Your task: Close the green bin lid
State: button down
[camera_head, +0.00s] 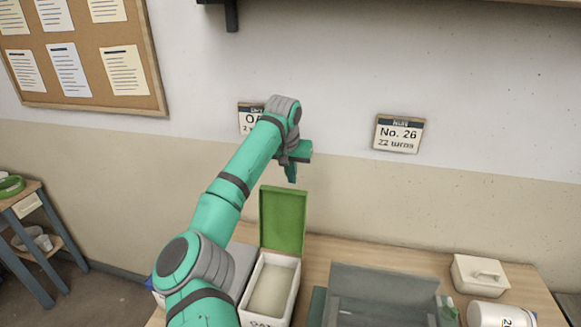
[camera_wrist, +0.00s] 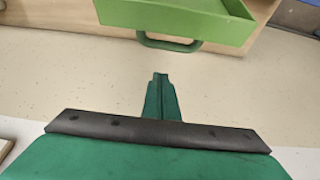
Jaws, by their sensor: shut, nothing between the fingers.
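The green bin lid (camera_head: 283,220) stands upright, open, at the back edge of a white bin (camera_head: 287,298) on the table. The bin's inside shows pale contents. My gripper (camera_head: 292,176) is just above and behind the lid's top edge, near the wall, pointing down. In the wrist view my gripper (camera_wrist: 160,88) is shut and empty, its fingertips a little short of a green panel with a loop handle (camera_wrist: 168,43), which appears to be the lid. No contact with the lid shows.
A grey open-topped box (camera_head: 382,283) stands right of the bin. A white lidded container (camera_head: 480,273) and a white jar (camera_head: 498,315) are farther right. The wall (camera_head: 345,185) is close behind, with a "No. 26" sign (camera_head: 398,134). A side table (camera_head: 25,205) is at far left.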

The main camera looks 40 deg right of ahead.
jog(key=shift+s+a+r, duration=0.15)
jog(key=shift+s+a, duration=1.15)
jog(key=shift+a, duration=0.25)
